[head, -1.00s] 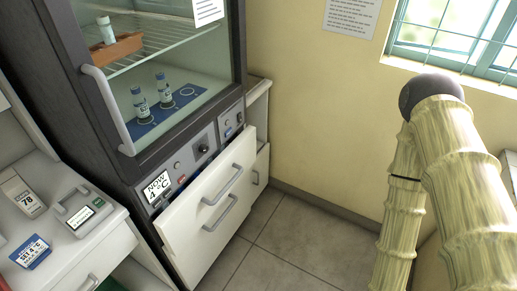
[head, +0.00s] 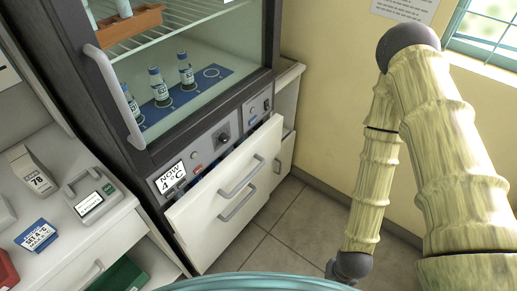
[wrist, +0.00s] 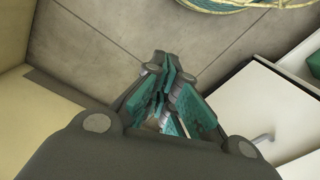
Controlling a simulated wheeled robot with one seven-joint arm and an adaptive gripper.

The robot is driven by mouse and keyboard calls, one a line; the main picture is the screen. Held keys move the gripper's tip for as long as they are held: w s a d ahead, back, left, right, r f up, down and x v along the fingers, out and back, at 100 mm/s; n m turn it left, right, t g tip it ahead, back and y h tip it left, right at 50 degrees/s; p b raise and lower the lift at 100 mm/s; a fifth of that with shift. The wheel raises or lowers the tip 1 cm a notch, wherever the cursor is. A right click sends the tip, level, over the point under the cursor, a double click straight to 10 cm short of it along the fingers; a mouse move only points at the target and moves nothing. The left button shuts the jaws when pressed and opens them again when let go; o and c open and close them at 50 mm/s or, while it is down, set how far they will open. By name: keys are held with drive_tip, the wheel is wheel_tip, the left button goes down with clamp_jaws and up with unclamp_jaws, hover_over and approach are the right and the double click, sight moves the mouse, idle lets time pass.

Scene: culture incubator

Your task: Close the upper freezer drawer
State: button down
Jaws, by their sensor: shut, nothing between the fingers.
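The upper freezer drawer (head: 215,190) is a white front with a grey bar handle, under the glass-doored incubator (head: 190,75). It stands out from the cabinet, with a dark gap behind its top edge. A second grey handle (head: 238,207) sits just below the first. My gripper (wrist: 168,75) shows in the wrist view, with dark links and teal pads. Its fingers are together and empty, above the grey floor. A white panel with a handle (wrist: 258,108) is right of it, apart from the fingers; I cannot tell which drawer it is. The head view does not show the fingers.
A white counter (head: 110,225) on the left holds small devices and a blue card (head: 36,235). A green box (head: 120,275) is below it. The tiled floor (head: 290,225) right of the drawer is clear up to the yellow wall (head: 320,110).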

drive_tip(key=w+a+r+m+t+y+b, duration=0.1)
drive_tip(key=w+a+r+m+b, duration=0.15)
drive_tip(key=w+m, duration=0.55)
drive_tip(key=w+a+r+m+t+y+b, duration=0.1)
drive_tip(key=w+a+r+m+y+b, duration=0.2)
drive_tip(key=w, duration=0.9)
drive_tip(key=w+a+r+m+t+b, duration=0.1)
drive_tip(key=w+a+m+b, duration=0.1)
drive_tip(key=w+m+b, duration=0.5)
drive_tip(key=w+a+r+m+t+y, duration=0.25)
drive_tip(key=w+r+m, duration=0.25)
drive_tip(key=w+r, duration=0.7)
approach(267, 149)
wheel_tip(267, 149, down, 3)
drive_tip(key=a, duration=0.1)
drive_tip(key=shift+w+a+f+g, duration=0.15)
drive_tip(key=shift+w+a+g, duration=0.1)
drive_tip(key=shift+w+a, duration=0.6)
drive_tip(key=shift+w+d, duration=0.1)
drive_tip(key=shift+w, duration=0.1)
